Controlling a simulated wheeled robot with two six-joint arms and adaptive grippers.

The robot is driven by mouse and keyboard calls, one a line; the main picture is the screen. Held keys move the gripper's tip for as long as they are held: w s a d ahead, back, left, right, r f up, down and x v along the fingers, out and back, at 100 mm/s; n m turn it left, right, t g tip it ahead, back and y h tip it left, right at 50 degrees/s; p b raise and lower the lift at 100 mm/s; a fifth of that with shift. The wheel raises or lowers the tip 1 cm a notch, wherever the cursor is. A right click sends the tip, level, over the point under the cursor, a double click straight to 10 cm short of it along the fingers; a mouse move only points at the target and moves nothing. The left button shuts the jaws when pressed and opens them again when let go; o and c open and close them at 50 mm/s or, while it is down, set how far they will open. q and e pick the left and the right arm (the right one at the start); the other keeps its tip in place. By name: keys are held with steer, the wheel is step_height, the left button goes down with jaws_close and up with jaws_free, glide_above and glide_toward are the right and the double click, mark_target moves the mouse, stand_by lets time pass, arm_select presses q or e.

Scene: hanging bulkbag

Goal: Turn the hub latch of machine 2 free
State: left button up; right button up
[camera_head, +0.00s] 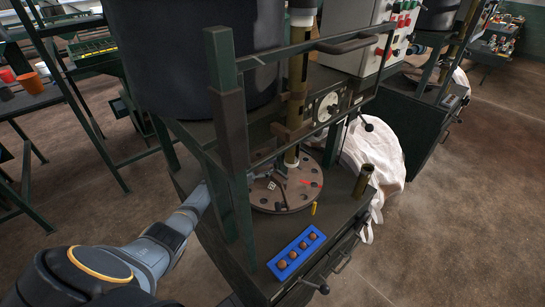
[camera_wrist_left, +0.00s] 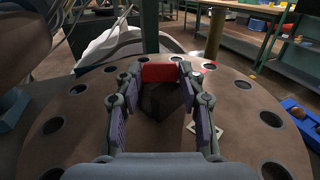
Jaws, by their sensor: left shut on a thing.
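The hub latch shows as a red block (camera_wrist_left: 159,72) in the left wrist view, above a dark hub in the middle of the brown round plate (camera_wrist_left: 75,125) with holes. My left gripper (camera_wrist_left: 160,82) has its two fingers on either side of the red block and is shut on it. In the head view the round plate (camera_head: 292,203) lies on the machine's table, and my left arm reaches in behind a green post. There the gripper is small and partly hidden at the plate's middle. The latch's exact angle is hard to tell. My right gripper is in neither view.
A blue tray (camera_head: 297,255) with several brown round pieces sits at the table's front. Green posts (camera_head: 231,130) and a dark drum (camera_head: 195,60) crowd the space. A white bag (camera_head: 375,160) hangs behind.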

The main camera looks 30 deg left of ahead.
arm_select(q)
steer(key=shift+y, duration=0.3)
steer(key=o, duration=1.2)
steer(key=shift+c, duration=0.2)
steer(key=v, duration=1.2)
steer(key=shift+f, duration=0.2)
